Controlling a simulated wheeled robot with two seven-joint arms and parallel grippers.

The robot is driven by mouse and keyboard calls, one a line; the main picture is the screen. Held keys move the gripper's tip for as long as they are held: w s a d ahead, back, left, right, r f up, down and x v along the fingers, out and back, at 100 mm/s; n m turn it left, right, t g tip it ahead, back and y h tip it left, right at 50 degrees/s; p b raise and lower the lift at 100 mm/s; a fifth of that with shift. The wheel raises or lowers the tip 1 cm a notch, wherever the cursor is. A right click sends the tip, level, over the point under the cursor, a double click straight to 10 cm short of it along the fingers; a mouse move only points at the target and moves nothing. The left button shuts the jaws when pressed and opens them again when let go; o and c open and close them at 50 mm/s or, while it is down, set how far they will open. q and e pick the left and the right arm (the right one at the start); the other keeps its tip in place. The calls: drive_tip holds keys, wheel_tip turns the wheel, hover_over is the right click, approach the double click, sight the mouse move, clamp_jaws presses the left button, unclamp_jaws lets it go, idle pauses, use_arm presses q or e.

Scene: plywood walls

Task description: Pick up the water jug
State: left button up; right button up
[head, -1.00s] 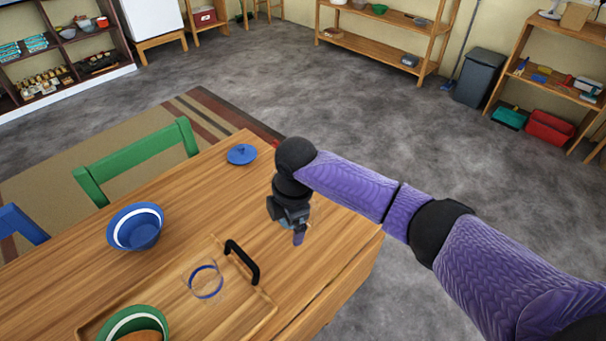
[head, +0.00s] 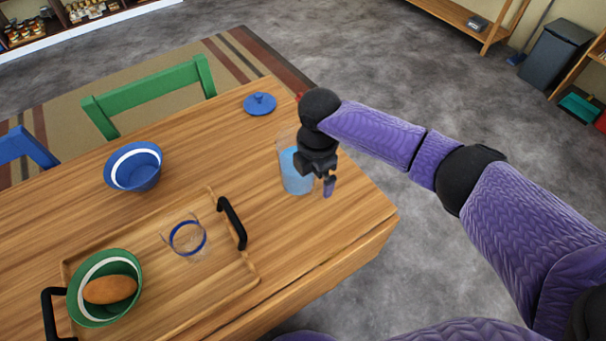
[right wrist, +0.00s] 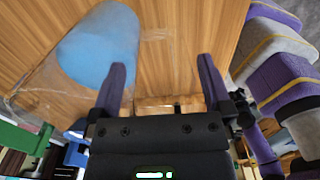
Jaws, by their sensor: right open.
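The water jug (head: 296,178) is clear with blue water in it. It stands on the wooden table near the right end, partly hidden behind my right gripper in the head view. My right gripper (head: 322,187) is just in front and to the right of the jug's upper part. In the right wrist view the jug (right wrist: 98,45) shows at upper left, beside the left finger. I cannot tell whether the left finger touches the jug. My left gripper is not in view.
A wooden tray (head: 238,272) with black handles holds a clear glass (head: 187,238) and a green bowl (head: 132,300) with a brown loaf. A blue bowl (head: 135,170) and a blue lid (head: 259,103) stand on the table (head: 330,235). A green chair (head: 150,97) is behind.

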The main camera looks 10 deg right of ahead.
drive_tip(key=shift+f, duration=0.1)
clamp_jaws()
idle(0.3)
